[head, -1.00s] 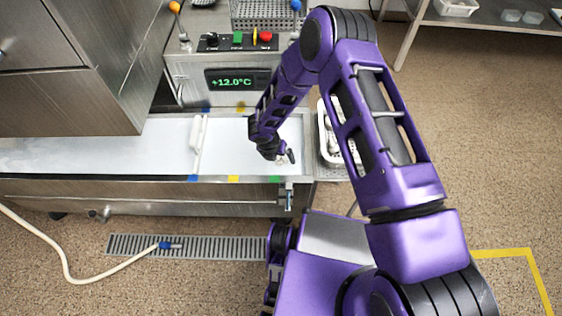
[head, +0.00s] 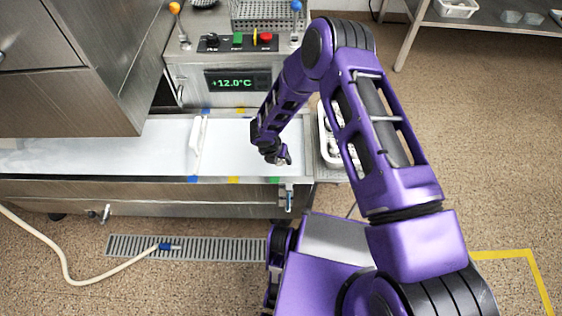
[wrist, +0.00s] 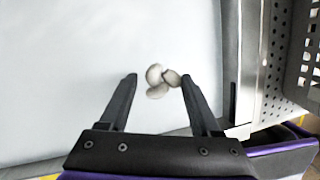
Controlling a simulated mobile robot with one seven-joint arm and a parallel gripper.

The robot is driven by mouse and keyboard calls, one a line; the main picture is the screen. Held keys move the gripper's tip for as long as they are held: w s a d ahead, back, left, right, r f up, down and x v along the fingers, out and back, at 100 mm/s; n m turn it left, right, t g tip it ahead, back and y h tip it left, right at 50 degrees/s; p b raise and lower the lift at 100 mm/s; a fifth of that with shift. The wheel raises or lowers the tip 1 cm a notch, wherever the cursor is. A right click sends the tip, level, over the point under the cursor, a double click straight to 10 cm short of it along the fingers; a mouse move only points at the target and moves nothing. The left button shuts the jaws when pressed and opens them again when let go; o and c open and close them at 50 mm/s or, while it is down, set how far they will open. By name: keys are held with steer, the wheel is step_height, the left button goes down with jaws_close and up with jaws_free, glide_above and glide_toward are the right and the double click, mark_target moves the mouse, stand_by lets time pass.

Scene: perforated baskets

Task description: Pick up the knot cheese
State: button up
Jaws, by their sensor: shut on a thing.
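The knot cheese (wrist: 157,80) is a small pale lump of rounded lobes in the wrist view. It lies between the fingertips of my gripper (wrist: 159,77), against the right finger. My gripper (head: 281,158) is shut on the cheese, low over the right end of the white-floored trough (head: 235,152). In the head view the fingers mostly hide the cheese. I cannot tell whether it is clear of the trough surface.
A white perforated basket (head: 325,130) with pale pieces stands just right of the trough; its wall shows in the wrist view (wrist: 312,55). A white divider bar (head: 198,145) crosses the trough to the left. A control box (head: 225,80) stands behind.

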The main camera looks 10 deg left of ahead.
mark_target(280, 161)
step_height(280, 161, up, 10)
steer(key=shift+f+p, duration=0.2)
steer(key=shift+p, duration=0.65)
steer(key=shift+r, duration=0.15)
steer(key=shift+s, duration=0.1)
stand_by(0.4)
